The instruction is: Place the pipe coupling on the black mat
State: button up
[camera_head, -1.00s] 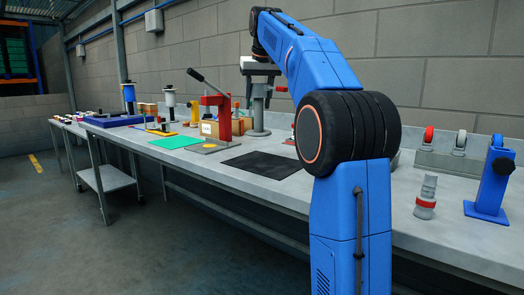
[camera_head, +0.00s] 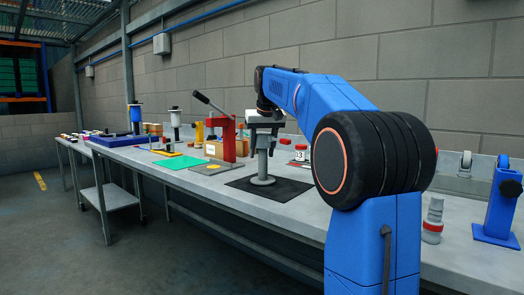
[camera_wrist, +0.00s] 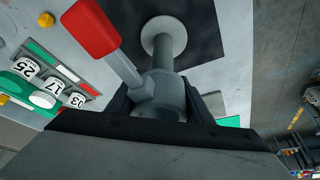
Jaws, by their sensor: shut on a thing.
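The pipe coupling (camera_head: 263,165) is a grey upright pipe piece with a round flange at its foot and a red-ended lever. My gripper (camera_head: 264,122) is shut on its upper part. In the wrist view the coupling (camera_wrist: 160,85) sits between the dark jaws, its red lever end (camera_wrist: 91,27) pointing to the upper left. The black mat (camera_head: 292,188) lies flat on the bench; it also shows in the wrist view (camera_wrist: 205,42). The flange appears over the mat; I cannot tell whether it touches it.
A red lever press (camera_head: 228,138) and a green mat (camera_head: 183,161) are left of the black mat. A grey fitting with a red band (camera_head: 433,222) and a blue stand (camera_head: 499,207) are on the right.

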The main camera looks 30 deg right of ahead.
jog(key=o, duration=1.4)
jog(key=shift+f, duration=0.1)
jog(key=v, duration=1.2)
jog(key=shift+s, duration=0.15)
